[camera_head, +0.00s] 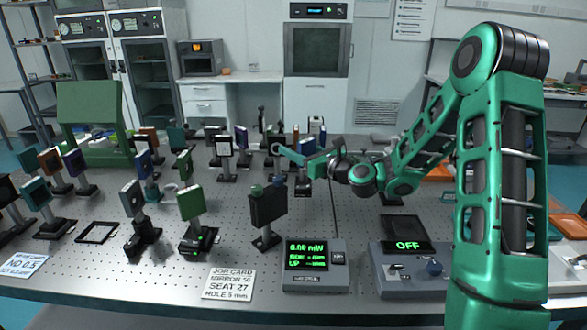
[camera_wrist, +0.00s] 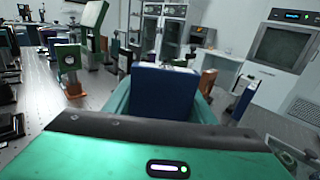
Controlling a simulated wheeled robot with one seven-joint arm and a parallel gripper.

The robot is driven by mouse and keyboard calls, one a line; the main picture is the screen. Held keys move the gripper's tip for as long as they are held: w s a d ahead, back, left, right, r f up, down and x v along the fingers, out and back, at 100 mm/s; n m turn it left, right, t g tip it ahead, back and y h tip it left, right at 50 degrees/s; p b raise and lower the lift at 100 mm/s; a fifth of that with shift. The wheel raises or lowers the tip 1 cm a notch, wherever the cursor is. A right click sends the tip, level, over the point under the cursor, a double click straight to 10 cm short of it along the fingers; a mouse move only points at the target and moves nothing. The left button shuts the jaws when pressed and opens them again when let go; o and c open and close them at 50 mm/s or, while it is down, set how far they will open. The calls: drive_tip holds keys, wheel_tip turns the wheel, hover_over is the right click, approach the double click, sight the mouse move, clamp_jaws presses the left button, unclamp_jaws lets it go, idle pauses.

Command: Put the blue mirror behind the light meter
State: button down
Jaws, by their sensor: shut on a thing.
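My gripper (camera_head: 292,152) is stretched out over the far middle part of the optical table. In the wrist view a blue mirror (camera_wrist: 165,95) stands upright between its fingers, and the gripper is shut on it. The mirror's foot is hidden in the wrist view. In the head view the held mirror is hard to make out among the fingers and posts. The light meter (camera_head: 315,268) is a grey box with a green readout at the table's front edge, right of the middle. My gripper is well behind it.
A dark plate on a post (camera_head: 267,207) stands left of and behind the meter. A grey control box reading OFF (camera_head: 410,268) is to its right. Several mounted optics fill the left half. A job card (camera_head: 229,284) lies in front. Bare table (camera_head: 315,217) shows behind the meter.

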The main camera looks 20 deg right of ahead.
drive_tip(key=shift+f, duration=2.25)
drive_tip(key=c, duration=0.8)
unclamp_jaws()
drive_tip(key=shift+f, duration=0.1)
drive_tip(key=v, duration=1.2)
drive_tip(key=shift+a, duration=0.1)
